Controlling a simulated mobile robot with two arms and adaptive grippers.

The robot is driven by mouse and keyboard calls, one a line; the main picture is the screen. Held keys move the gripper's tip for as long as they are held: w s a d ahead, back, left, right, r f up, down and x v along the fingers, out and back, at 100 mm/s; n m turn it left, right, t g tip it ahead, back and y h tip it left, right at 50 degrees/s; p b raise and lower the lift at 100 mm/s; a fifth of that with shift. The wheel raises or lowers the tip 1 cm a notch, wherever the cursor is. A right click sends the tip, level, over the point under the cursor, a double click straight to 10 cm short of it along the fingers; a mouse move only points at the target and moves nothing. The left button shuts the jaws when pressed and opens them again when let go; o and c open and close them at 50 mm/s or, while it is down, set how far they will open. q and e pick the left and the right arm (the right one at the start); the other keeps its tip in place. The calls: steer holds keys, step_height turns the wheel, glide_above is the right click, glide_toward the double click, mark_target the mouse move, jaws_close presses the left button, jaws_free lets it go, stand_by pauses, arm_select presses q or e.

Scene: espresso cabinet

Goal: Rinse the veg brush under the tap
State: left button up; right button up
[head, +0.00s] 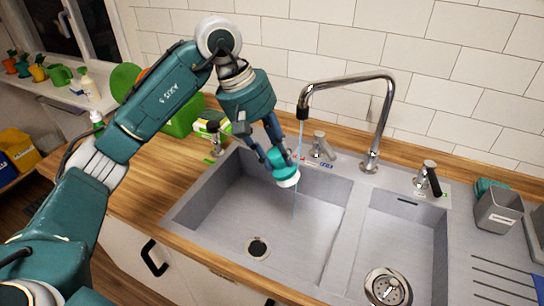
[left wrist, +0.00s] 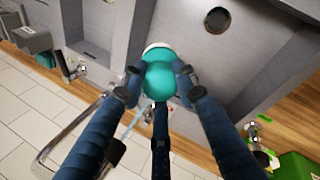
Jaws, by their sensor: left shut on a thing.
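The veg brush (head: 286,178), a round teal head with a white underside, is held over the left sink basin (head: 230,213). My left gripper (head: 279,157) is shut on it. In the left wrist view the brush (left wrist: 159,80) sits between the fingers of my left gripper (left wrist: 160,85). The chrome tap (head: 345,82) arches over the basin, and a thin stream of water (head: 299,142) falls from its dark nozzle. The stream passes at the right edge of the brush; I cannot tell whether it touches. My right gripper is not in view.
A right basin (head: 402,238) with a strainer (head: 388,288) lies beside a divider. Tap handles (head: 320,146) stand along the back rim. A grey caddy (head: 497,210) is at the right. Green items (head: 187,118) stand on the wooden counter at the left. The left basin has free room around its drain (head: 257,247).

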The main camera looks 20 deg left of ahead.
arm_select(q)
steer(key=w+f+p, duration=0.1)
steer(key=w, duration=0.6)
steer(key=shift+w+a+f, duration=0.25)
steer(key=shift+a+f, duration=0.05)
steer(key=shift+a, duration=0.15)
steer(key=shift+s, duration=0.1)
steer(key=shift+s+d+b, duration=0.25)
steer(key=shift+s+b, duration=0.6)
steer(key=shift+s, duration=1.1)
steer(key=shift+s+d+b, duration=0.2)
steer(key=shift+s+b, duration=0.6)
steer(key=shift+s, duration=1.2)
steer(key=s+r, duration=0.4)
steer(key=s, duration=0.1)
steer(key=shift+d+p, duration=0.25)
steer(key=shift+p, duration=0.2)
